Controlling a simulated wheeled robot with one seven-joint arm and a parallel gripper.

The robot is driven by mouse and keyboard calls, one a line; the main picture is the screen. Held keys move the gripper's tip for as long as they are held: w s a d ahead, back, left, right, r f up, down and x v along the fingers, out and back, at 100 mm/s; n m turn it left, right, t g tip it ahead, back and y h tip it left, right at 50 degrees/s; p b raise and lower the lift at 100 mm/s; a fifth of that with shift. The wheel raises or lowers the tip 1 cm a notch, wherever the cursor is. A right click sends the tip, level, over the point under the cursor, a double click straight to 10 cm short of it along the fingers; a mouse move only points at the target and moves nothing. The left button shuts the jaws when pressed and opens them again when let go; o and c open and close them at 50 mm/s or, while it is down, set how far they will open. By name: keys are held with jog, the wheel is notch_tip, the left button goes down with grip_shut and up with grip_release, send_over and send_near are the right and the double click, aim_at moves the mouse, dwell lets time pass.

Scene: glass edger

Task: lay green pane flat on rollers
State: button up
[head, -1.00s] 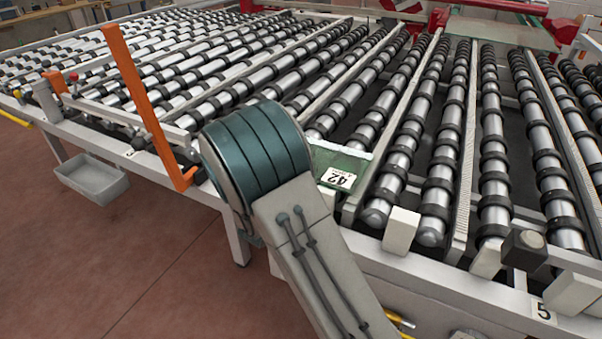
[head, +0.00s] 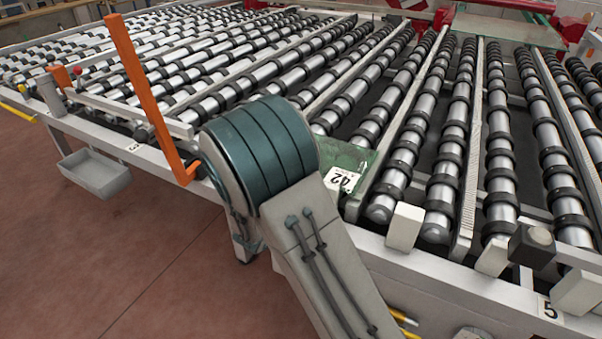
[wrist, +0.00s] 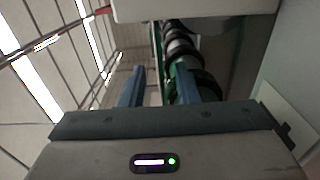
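The green pane (head: 357,157) shows in the head view just right of my arm's teal joint, at the front edge of the roller table (head: 230,205). It is see-through, with a white label (head: 341,180) reading 42 upside down. Its left part is hidden by my arm, and I cannot tell how far it tilts. Rollers (head: 385,190) run back beside and behind it. My gripper is hidden behind my arm in the head view. In the wrist view, my gripper (wrist: 160,84) has its two blue fingers apart. Green strips (wrist: 185,85) show between and beside the fingers; whether they touch is unclear.
An orange post (head: 145,95) stands at the table's front left. A grey bin (head: 97,173) hangs under that edge. Pale blocks (head: 405,226) and a dark block (head: 531,245) line the front right. A red frame (head: 415,12) stands at the back. Floor at left is clear.

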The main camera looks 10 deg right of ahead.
jog(key=shift+r+b+v, duration=0.2)
jog(key=shift+b+v, duration=0.8)
jog(key=shift+v, duration=3.2)
